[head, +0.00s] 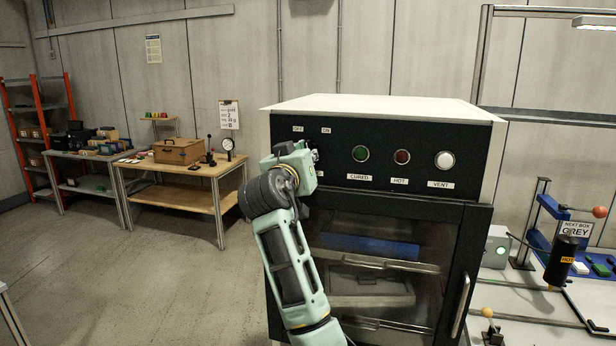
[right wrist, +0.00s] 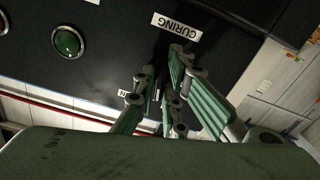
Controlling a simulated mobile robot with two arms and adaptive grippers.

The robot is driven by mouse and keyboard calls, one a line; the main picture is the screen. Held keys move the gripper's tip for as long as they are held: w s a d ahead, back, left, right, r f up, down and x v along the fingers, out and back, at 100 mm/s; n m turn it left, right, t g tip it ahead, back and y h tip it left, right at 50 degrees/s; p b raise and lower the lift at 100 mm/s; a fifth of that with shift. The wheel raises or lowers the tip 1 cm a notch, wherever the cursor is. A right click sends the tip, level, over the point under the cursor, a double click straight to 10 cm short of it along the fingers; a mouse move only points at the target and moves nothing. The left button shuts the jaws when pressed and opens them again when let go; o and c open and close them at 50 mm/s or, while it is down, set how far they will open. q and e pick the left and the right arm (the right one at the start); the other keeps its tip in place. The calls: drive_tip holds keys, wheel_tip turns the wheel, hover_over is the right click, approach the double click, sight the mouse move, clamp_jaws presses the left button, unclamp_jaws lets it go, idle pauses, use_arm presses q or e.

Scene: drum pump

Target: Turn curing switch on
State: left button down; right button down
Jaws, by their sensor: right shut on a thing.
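The curing oven (head: 395,112) has a black front panel. Its OFF label (head: 298,129) and ON label (head: 326,131) show at the panel's upper left. My right gripper (head: 314,157) is at the panel just below these labels. In the right wrist view my right gripper (right wrist: 168,85) has its fingers closed in beside the CURING label (right wrist: 177,25), shut on the curing switch. The switch is mostly hidden between the fingers, so I cannot tell which way it points. My left gripper is in neither view.
Right of the gripper are a green CURED lamp (head: 361,153), a red HOT lamp (head: 402,157) and a white VENT button (head: 444,160). The oven's glass door (head: 420,235) is closed below. A wooden bench (head: 190,204) stands left; open floor lies between.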

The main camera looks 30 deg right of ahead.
drive_tip(key=shift+w+a+r+m+b, duration=0.1)
drive_tip(key=shift+w+m+b, duration=0.05)
drive_tip(key=shift+m+b, duration=2.35)
drive_tip(key=shift+w+a+m+b, duration=0.1)
drive_tip(key=shift+m+b, duration=1.55)
drive_tip(key=shift+m, duration=1.85)
drive_tip(key=c, duration=1.8)
unclamp_jaws()
